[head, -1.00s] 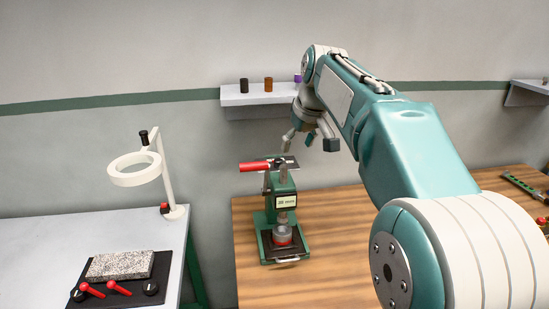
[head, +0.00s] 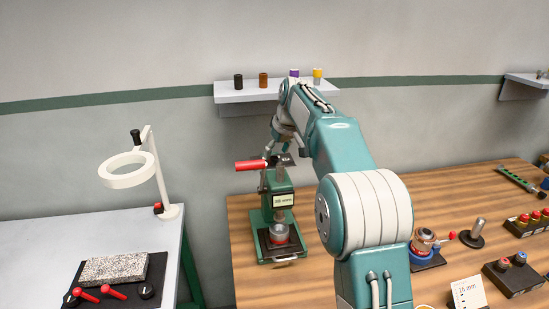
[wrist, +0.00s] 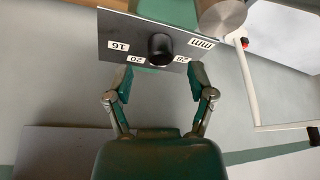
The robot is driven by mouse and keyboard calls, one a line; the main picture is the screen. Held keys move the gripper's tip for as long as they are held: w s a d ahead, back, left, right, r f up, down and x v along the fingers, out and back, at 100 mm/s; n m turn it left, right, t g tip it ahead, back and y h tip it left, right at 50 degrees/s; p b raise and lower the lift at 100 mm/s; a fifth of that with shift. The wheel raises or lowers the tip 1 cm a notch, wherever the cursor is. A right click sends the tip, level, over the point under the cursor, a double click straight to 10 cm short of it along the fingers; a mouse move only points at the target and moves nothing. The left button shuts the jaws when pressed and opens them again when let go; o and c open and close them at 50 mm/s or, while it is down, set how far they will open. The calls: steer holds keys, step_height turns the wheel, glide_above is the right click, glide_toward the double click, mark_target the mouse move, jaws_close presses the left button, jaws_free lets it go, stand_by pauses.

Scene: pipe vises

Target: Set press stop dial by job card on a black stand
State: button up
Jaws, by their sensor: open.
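The green press (head: 279,205) stands on the wooden bench with a red handle (head: 251,165) at its top left. In the wrist view its dark stop plate (wrist: 120,32) shows labels 16, 20, 28 and mm around a black round dial knob (wrist: 160,48). I cannot tell which label the dial points at. My gripper (wrist: 161,84) is open and empty, its fingertips apart just short of the knob. In the head view my gripper (head: 281,147) is above the press top, partly hidden. A white job card (head: 468,292), seemingly reading 16 mm, stands at the lower right.
A wall shelf (head: 262,94) with several coloured cylinders is behind my arm. A ring lamp (head: 128,170) and a grey slab (head: 115,268) are on the left table. Several fixtures, including red-topped ones (head: 530,219), crowd the bench's right side.

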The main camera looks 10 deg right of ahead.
mark_target(274, 158)
steer(key=shift+x, duration=1.4)
steer(key=shift+a, duration=0.1)
jaws_close()
steer(key=shift+m, duration=0.4)
steer(key=shift+f+m+h, duration=0.15)
steer(key=shift+m+h, duration=0.75)
steer(key=shift+m, duration=1.7)
jaws_free()
